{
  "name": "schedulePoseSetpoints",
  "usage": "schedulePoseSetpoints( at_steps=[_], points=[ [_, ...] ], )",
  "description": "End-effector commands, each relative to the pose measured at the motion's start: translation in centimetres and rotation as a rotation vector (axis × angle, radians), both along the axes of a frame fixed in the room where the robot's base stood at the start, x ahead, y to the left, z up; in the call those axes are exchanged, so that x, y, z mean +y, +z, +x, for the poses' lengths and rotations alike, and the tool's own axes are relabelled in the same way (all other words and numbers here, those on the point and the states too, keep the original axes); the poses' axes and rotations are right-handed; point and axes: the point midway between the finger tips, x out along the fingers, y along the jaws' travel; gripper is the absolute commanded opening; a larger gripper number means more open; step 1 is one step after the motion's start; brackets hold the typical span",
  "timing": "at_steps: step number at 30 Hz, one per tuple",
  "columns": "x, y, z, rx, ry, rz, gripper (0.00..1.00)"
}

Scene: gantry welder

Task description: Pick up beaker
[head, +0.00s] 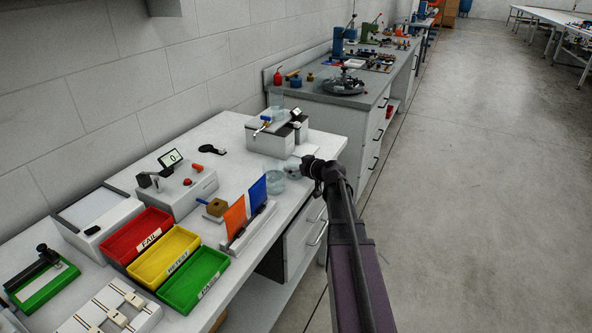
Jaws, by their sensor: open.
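A clear glass beaker (275,182) stands on the white bench, left of the end of my arm. A second pale, glassy shape (292,165) is just behind it; I cannot tell its form. My gripper (305,166) is at the bench's right edge, just right of these two, small and dark in this view. It is open and nothing shows held in it. Its fingertips are hard to make out, and I cannot tell whether they touch the glass.
Orange and blue flags (247,205) in a rack stand just in front of the beaker. Red, yellow (163,257) and green trays lie front left. Open floor (470,200) is at right.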

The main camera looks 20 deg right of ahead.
Motion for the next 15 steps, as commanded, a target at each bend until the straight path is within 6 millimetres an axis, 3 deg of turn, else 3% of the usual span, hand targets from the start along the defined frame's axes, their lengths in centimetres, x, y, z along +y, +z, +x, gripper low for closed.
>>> schedulePoseSetpoints(
  at_steps=[6, 11, 15],
  points=[
    [-0.04, 0.0, -0.02, 0.0, 0.0, 0.0, 0.97],
    [-0.06, -0.01, -0.03, 0.0, 0.0, 0.0, 0.49],
    [-0.07, 0.0, -0.04, 0.0, -0.001, 0.0, 0.46]
  ],
)
